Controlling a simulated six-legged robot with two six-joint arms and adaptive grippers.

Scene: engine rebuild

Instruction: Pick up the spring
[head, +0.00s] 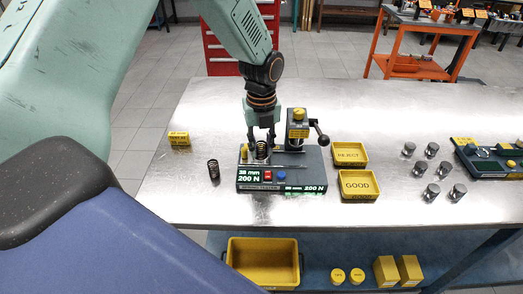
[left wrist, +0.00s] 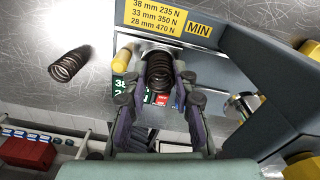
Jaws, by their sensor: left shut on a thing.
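A dark coil spring (head: 262,150) stands upright on the spring tester (head: 280,170), on its left side. My left gripper (head: 261,143) reaches down from above with a finger on each side of this spring. In the left wrist view the same spring (left wrist: 159,72) sits between the fingertips (left wrist: 160,88), and the gripper is shut on it. A second dark spring (head: 213,170) stands loose on the metal bench, left of the tester; it also shows in the left wrist view (left wrist: 68,64). My right gripper is in neither view.
The tester's column with a lever (head: 318,132) rises right of the gripper. Yellow REJECT (head: 350,154) and GOOD (head: 359,186) trays lie to its right, then several metal cylinders (head: 432,150). A small yellow label block (head: 179,138) stands at left. The bench behind is clear.

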